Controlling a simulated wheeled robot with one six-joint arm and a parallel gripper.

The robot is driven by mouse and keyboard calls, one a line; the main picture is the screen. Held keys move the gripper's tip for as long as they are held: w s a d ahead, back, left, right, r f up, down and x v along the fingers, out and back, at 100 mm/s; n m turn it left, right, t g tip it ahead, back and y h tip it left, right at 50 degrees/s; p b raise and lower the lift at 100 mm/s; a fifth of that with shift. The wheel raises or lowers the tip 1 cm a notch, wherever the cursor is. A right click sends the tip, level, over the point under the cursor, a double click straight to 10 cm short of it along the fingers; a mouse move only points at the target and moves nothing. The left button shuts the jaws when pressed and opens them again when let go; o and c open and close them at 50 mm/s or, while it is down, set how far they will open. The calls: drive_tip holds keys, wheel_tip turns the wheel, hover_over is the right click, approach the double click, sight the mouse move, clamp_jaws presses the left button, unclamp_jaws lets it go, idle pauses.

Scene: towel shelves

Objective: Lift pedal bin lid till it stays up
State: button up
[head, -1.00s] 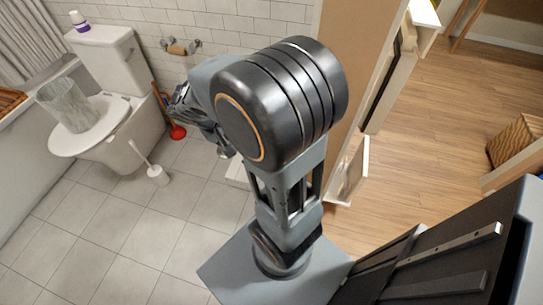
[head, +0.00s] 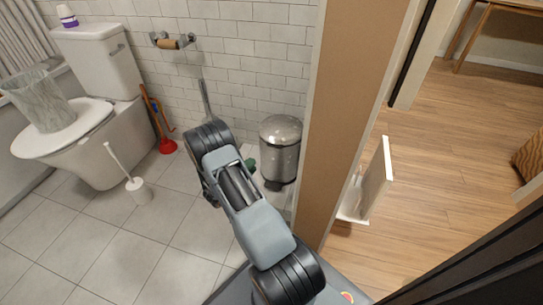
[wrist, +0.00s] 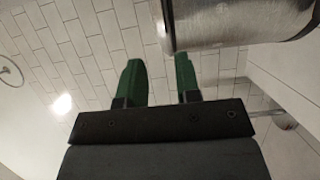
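A steel pedal bin (head: 280,160) stands upright against the tiled wall, just left of the brown door-frame edge. Its domed lid (head: 281,127) looks closed. In the wrist view the bin's shiny metal body (wrist: 245,22) fills the top right, beyond and to the right of the fingers. My gripper (wrist: 160,68) has two green fingers, spread apart with nothing between them. In the head view my arm hides most of the gripper; a bit of green shows close to the bin's left side. I cannot tell whether the right finger touches the bin.
A toilet (head: 100,110) with a clear waste basket (head: 42,100) on its lid stands at left. A toilet brush (head: 137,188) and red plunger (head: 167,146) are on the floor. The wall end (head: 345,120) closely bounds the bin's right side.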

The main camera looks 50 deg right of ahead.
drive_tip(key=w+d+b, duration=0.1)
drive_tip(key=d+b, duration=0.3)
drive_tip(key=d, duration=0.9)
drive_tip(key=shift+d+f, duration=0.3)
drive_tip(key=shift+w, duration=0.1)
clamp_jaws()
